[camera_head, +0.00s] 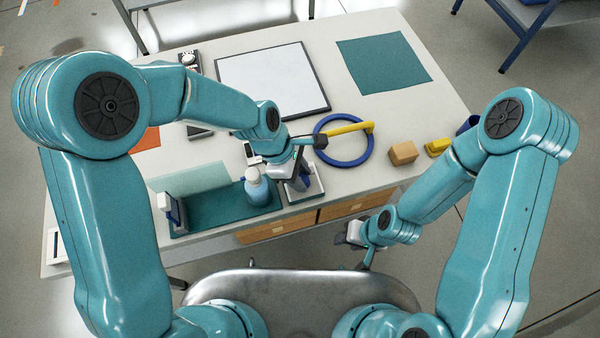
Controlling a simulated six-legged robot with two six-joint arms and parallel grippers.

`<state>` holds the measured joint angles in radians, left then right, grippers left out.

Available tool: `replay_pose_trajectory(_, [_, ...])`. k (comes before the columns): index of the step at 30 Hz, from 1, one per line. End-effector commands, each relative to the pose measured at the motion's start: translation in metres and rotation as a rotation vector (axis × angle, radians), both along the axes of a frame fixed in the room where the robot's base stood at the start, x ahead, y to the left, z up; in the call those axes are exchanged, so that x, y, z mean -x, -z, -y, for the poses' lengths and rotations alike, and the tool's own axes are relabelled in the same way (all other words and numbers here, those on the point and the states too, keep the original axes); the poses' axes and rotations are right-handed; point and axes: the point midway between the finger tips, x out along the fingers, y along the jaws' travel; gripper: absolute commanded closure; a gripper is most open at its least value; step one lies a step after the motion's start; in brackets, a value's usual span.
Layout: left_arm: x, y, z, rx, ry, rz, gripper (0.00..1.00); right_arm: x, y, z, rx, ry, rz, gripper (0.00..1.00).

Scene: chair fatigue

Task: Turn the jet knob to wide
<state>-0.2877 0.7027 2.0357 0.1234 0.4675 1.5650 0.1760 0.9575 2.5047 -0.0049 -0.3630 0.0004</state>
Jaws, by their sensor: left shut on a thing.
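My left gripper (293,174) reaches down at the front middle of the table, over a small white tray-like holder (313,193). It is shut on a dark blue piece (302,183) there; the gripper and wrist hide much of it. A pale blue bottle (258,189) stands just left of the gripper on a dark teal base. I cannot make out a jet knob or its marks for certain. My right gripper (359,243) hangs in front of the table's front edge, apart from everything; its jaws are too small to read.
A tan block (403,153) and a yellow piece (437,147) lie at the right. A framed white board (272,80) and a teal mat (383,62) lie at the back. Drawers (285,226) face me.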

Motion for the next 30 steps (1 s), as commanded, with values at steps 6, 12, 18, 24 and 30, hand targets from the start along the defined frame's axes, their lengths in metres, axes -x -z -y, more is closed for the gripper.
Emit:
replay_pose_trajectory(6, [-0.0019,-0.0001,0.0007,0.000,0.176,0.000,0.94,0.0000,0.0002,0.0000,0.000,0.000,0.000,0.57])
replay_pose_trajectory(12, [-0.0028,-0.0001,0.0013,0.000,0.368,0.001,0.94,0.0000,0.0007,-0.0001,0.000,0.000,0.000,0.57])
replay_pose_trajectory(18, [-0.0039,0.0000,0.0019,0.001,0.559,0.002,0.94,0.0000,0.0019,-0.0001,0.000,0.000,0.000,0.57])
replay_pose_trajectory(24, [-0.0048,0.0000,0.0030,0.000,0.749,0.002,0.94,0.0000,0.0037,0.0000,0.000,0.000,0.000,0.57])
replay_pose_trajectory(30, [-0.0052,0.0001,0.0042,0.000,0.939,0.002,0.94,0.0000,0.0059,0.0000,0.000,0.000,0.000,0.57])
